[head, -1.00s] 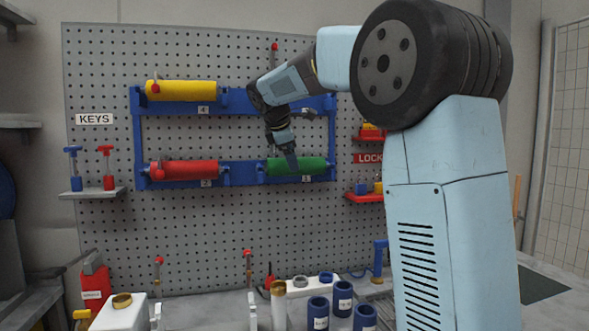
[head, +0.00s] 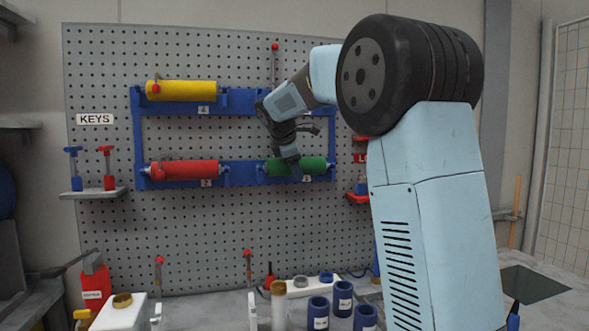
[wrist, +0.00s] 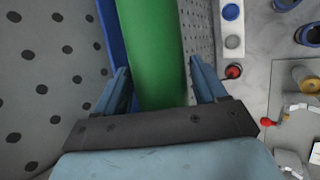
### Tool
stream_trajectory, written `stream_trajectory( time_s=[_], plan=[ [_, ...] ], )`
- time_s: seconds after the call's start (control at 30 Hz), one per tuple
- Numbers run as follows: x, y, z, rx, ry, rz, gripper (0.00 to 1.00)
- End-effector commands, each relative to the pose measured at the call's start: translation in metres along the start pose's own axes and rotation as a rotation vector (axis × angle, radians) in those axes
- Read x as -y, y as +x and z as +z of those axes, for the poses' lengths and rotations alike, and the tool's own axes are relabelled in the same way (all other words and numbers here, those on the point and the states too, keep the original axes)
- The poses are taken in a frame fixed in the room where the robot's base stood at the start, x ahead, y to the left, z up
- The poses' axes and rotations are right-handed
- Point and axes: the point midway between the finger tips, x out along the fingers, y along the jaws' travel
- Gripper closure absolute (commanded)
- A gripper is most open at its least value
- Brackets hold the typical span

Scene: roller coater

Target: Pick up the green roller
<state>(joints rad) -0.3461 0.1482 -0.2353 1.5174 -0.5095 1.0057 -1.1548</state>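The green roller (head: 313,165) lies level in the lower right slot of the blue rack (head: 240,100) on the pegboard. In the head view my gripper (head: 289,158) is at the roller's left half, covering part of it. In the wrist view the green roller (wrist: 152,50) runs between the two blue fingers of my gripper (wrist: 160,85). The fingers are open, one on each side of the roller, with a gap seen at the right finger. Contact at the left finger is hard to tell.
A red roller (head: 185,170) sits in the lower left slot and a yellow roller (head: 182,90) in the upper left. A shelf with keys (head: 92,191) is at left. Blue cups (head: 342,298) and bottles stand on the bench below. The pegboard (head: 110,240) is close behind the rack.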

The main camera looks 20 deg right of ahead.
Motion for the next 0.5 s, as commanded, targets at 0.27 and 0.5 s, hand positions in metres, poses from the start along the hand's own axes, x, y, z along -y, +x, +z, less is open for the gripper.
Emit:
stream_trajectory(
  time_s=[0.27, 0.5],
  plan=[
    [0.0001, -0.0002, 0.0000, 0.000, 0.000, 0.000, 0.56],
    [-0.0003, -0.0007, 0.0002, 0.000, 0.000, 0.001, 0.63]
  ],
)
